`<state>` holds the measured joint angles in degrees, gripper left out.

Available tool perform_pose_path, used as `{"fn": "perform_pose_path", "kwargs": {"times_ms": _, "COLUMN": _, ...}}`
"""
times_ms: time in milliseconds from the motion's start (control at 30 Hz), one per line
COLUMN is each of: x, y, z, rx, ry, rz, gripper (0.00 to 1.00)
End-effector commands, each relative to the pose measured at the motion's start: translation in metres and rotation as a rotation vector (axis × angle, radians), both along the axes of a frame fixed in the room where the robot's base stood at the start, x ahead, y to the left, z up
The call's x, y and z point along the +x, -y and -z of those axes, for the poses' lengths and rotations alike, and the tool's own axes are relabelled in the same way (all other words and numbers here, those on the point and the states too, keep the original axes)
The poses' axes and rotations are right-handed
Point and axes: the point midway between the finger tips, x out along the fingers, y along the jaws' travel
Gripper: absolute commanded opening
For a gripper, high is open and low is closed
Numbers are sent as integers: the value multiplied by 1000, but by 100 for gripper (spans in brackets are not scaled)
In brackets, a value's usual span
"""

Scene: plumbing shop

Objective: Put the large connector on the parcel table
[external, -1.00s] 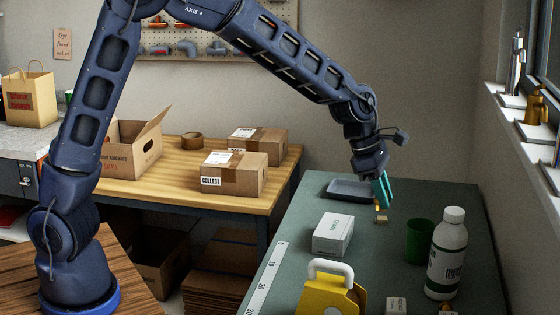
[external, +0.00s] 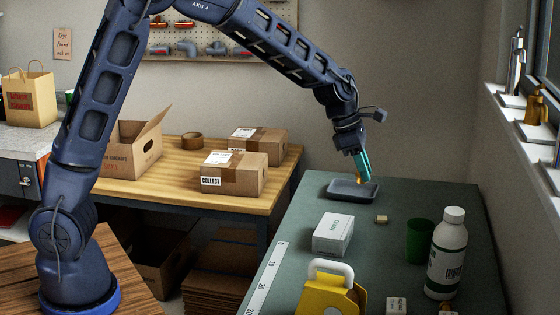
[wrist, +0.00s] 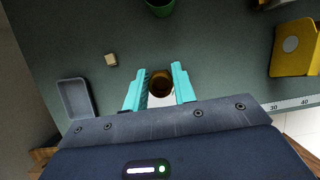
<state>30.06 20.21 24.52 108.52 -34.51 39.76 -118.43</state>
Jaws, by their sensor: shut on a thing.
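A brass connector (wrist: 160,82) is held between the teal fingers of my gripper (wrist: 158,88). It looks round with a dark opening in the wrist view. In the external view only a small brass bit of it (external: 368,180) shows below my gripper (external: 363,166). My gripper is shut on it and holds it in the air above the green worktable (external: 400,195), with the grey tray behind it in the picture. The parcel table (external: 205,185) is the wooden-topped table to the left, with cardboard boxes on it.
Two taped parcels (external: 233,180) and an open carton stand on the parcel table; its front right is bare. The green table holds a grey tray (external: 350,197), white box (external: 332,232), green cup (external: 418,240), white bottle (external: 447,250) and yellow case (external: 325,295). A gap separates the tables.

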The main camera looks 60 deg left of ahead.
Motion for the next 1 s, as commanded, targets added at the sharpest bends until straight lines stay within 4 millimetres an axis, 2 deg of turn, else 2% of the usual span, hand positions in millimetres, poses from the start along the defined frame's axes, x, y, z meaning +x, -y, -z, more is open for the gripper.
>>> {"fn": "perform_pose_path", "kwargs": {"times_ms": 33, "x": 5, "y": -17, "z": 1, "rx": 0, "ry": -1, "rz": -20, "gripper": 3}}
{"fn": "perform_pose_path", "kwargs": {"times_ms": 500, "x": 25, "y": -158, "z": 12, "rx": 4, "ry": -5, "rz": -167, "gripper": 3}}
{"fn": "perform_pose_path", "kwargs": {"times_ms": 767, "x": 23, "y": -237, "z": 17, "rx": 4, "ry": -7, "rz": -247, "gripper": 3}}
{"fn": "perform_pose_path", "kwargs": {"times_ms": 1000, "x": 15, "y": -309, "z": 22, "rx": 3, "ry": -8, "rz": -322, "gripper": 3}}
